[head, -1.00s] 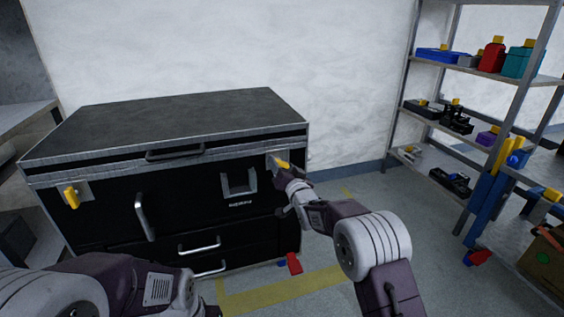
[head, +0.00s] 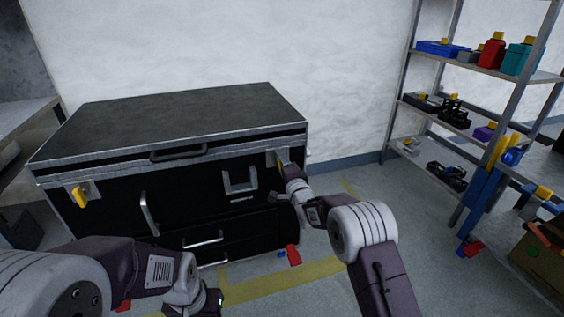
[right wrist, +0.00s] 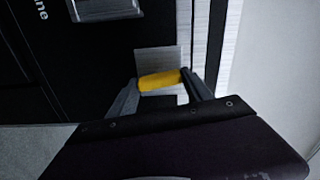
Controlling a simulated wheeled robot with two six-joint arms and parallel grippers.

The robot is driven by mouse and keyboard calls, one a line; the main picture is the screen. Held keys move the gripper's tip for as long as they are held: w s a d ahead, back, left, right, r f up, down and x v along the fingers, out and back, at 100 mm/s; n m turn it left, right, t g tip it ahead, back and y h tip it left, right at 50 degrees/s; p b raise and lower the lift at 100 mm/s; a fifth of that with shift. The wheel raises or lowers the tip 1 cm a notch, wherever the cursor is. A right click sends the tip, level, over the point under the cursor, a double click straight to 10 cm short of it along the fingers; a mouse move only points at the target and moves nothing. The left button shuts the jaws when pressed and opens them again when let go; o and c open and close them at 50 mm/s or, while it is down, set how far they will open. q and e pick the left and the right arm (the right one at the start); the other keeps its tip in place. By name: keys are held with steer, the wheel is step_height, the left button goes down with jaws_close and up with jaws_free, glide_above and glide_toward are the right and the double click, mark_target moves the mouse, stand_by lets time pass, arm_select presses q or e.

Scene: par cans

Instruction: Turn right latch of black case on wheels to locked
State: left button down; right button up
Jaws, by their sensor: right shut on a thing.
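The black case on wheels (head: 125,210) stands against the wall with its lid down. Its right latch, a yellow handle (right wrist: 160,80) on a metal plate (right wrist: 157,59), is at the upper right of the front. My right gripper (head: 286,168) is at this latch and hides much of it in the head view. In the right wrist view its two fingers (right wrist: 160,94) are on either end of the yellow handle, shut on it. My left gripper (head: 206,300) is low at the bottom edge, away from the case's latches; its jaws are not clear.
A second yellow latch (head: 79,196) is on the case's left side. Metal shelves (head: 440,120) with boxes and bottles stand at right. A red block (head: 293,256) lies on the floor by the case. Floor between case and shelves is mostly clear.

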steer(key=shift+m, duration=0.8)
steer(key=o, duration=1.4)
steer(key=shift+c, duration=0.2)
steer(key=shift+p, duration=0.3)
steer(key=b+v, duration=0.5)
steer(key=v, duration=0.4)
